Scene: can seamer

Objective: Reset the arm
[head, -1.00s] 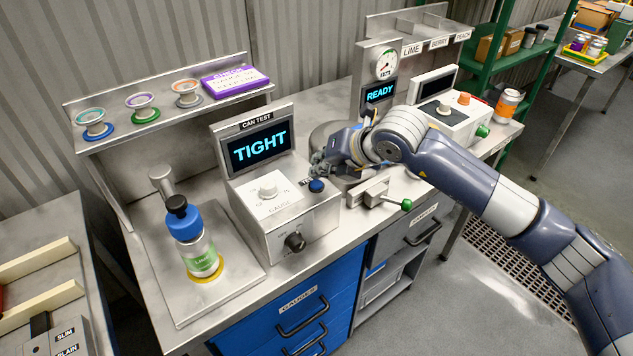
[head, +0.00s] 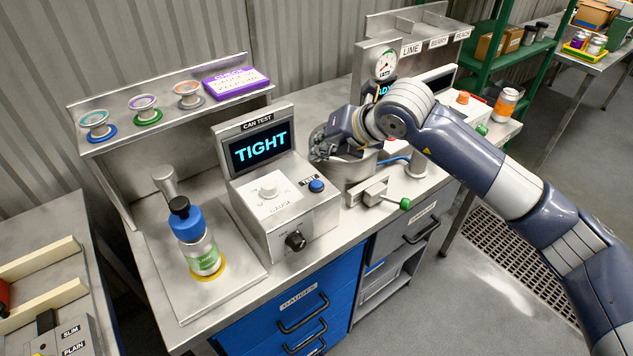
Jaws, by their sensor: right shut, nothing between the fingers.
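My right arm comes in from the lower right. Its gripper (head: 320,150) is shut and empty, just right of the can test screen and above the blue TEST button (head: 316,186), apart from it. The can test box (head: 285,215) has a screen (head: 262,148) reading TIGHT. A can with a green label (head: 203,258) stands on a yellow ring at the left, with a blue and black cap piece (head: 187,222) on top. My left gripper is not in view.
A round metal pot (head: 350,172) stands behind and below my right gripper. A green-knobbed lever (head: 404,203) is at the bench front. A shelf (head: 165,125) holds several spools.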

